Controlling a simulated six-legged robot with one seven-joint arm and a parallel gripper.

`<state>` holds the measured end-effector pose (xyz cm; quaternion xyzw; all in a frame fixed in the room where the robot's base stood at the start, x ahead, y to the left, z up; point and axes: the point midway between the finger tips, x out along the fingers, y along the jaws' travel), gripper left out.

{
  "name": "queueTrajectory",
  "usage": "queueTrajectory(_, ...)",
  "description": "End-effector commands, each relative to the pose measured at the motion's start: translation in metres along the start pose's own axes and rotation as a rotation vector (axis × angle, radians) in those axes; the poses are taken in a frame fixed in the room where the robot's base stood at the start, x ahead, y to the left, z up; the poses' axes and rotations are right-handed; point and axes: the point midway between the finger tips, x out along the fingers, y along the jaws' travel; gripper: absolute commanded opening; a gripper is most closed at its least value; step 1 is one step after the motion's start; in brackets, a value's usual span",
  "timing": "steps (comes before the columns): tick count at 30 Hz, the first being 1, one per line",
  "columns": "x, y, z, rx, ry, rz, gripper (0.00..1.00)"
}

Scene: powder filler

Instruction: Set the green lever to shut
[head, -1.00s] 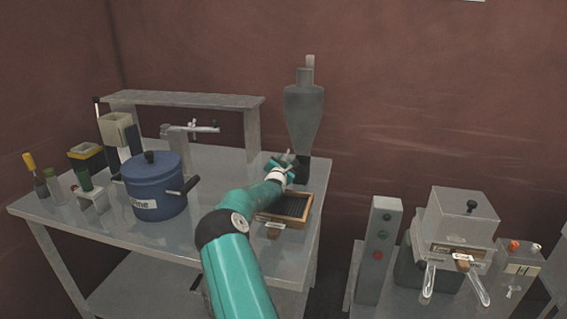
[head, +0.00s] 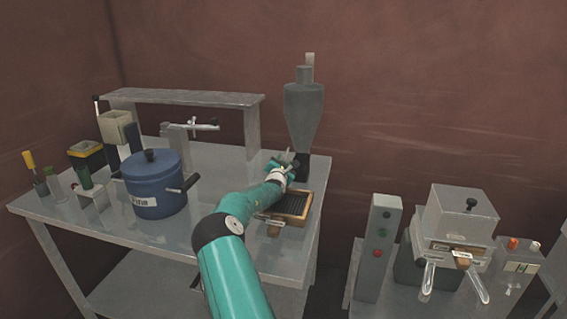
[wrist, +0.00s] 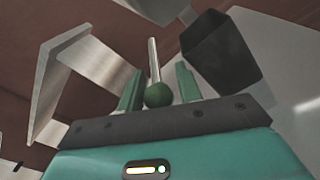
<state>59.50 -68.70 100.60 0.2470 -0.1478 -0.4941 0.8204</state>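The green lever shows in the wrist view as a pale metal rod ending in a green ball knob (wrist: 158,95). My gripper (wrist: 158,84) has its two green fingers apart, one on each side of the knob and rod, with visible gaps to both. In the head view my gripper (head: 283,167) is at the foot of the grey funnel-shaped hopper (head: 303,112), beside its black lower part (head: 304,168). That black part also shows at the right of the wrist view (wrist: 222,52). In the head view the lever is too small and covered to make out clearly.
A wooden-framed tray with dark slots (head: 301,203) lies below my wrist. A blue pot (head: 155,190) stands to the left, and a grey raised shelf (head: 185,99) is behind it. A separate bench with grey machines (head: 455,228) stands at the right.

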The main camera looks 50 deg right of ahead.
Motion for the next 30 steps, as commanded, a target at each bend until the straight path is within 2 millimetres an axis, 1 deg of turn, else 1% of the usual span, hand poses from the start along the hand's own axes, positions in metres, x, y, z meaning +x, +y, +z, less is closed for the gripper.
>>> queueTrajectory(5, 0.000, 0.005, 0.007, 0.001, -0.002, 0.002, 0.35)
queueTrajectory(8, 0.000, 0.013, 0.019, 0.001, -0.001, 0.002, 0.35)
queueTrajectory(10, -0.003, 0.021, 0.031, 0.001, -0.003, 0.002, 0.35)
queueTrajectory(20, -0.051, 0.042, 0.083, 0.003, -0.001, 0.001, 0.35)
queueTrajectory(30, -0.113, 0.045, 0.113, 0.002, 0.001, 0.001, 0.35)
